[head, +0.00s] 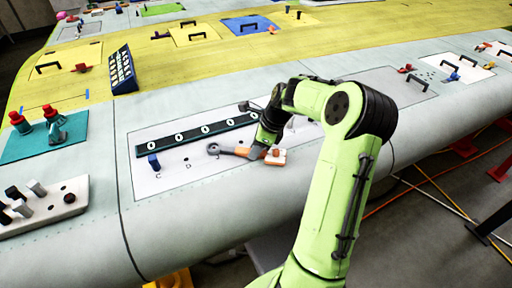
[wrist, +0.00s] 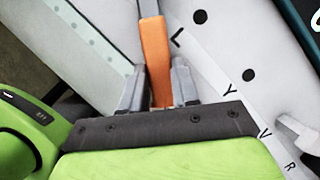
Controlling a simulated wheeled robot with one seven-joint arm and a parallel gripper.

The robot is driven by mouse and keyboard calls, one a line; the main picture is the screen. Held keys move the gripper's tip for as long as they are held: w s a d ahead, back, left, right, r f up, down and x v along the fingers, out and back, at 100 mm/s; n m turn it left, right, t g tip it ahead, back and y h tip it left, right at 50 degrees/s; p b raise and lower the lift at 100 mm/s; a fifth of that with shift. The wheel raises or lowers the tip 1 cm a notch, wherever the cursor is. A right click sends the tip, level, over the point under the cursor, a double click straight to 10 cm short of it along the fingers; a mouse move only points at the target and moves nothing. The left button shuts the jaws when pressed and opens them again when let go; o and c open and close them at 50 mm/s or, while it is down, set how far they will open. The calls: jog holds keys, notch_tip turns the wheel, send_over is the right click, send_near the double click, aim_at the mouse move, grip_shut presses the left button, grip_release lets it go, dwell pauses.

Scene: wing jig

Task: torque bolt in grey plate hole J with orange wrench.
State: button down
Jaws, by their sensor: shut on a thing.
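The orange wrench (head: 242,152) lies low over the pale grey plate (head: 150,188), its grey ring end (head: 213,148) pointing left. The ring is at the row of lettered holes, right of the marks C and D. A bolt inside the ring is too small to make out, and I cannot read the letter under it. My gripper (wrist: 157,85) is shut on the wrench's orange handle (wrist: 155,55), one finger on each side. The wrist view shows the letters L, Y, V and R beside the handle, with dark open holes. The ring end is outside the wrist view.
A dark strip with white circles (head: 200,133) runs behind the hole row. A blue block (head: 153,162) stands at the plate's left. A small pale and orange piece (head: 277,156) is close by my gripper. A teal mat (head: 30,145) with red-topped tools and a grey tray (head: 70,209) are further left.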

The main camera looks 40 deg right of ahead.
aim_at(248, 162)
jog(key=shift+s+a+m+t+h+b, duration=0.2)
jog(key=shift+s+a+m, duration=0.2)
jog(key=shift+a+m, duration=0.2)
jog(key=shift+s+a+m+t+h+b, duration=0.15)
jog(key=shift+s+a+m, duration=0.25)
jog(key=shift+a+m, duration=0.2)
jog(key=shift+s+a+m, duration=0.1)
jog(key=shift+a+m, duration=0.15)
jog(key=shift+m, duration=0.05)
jog(key=shift+r, duration=0.1)
jog(key=shift+p, duration=0.4)
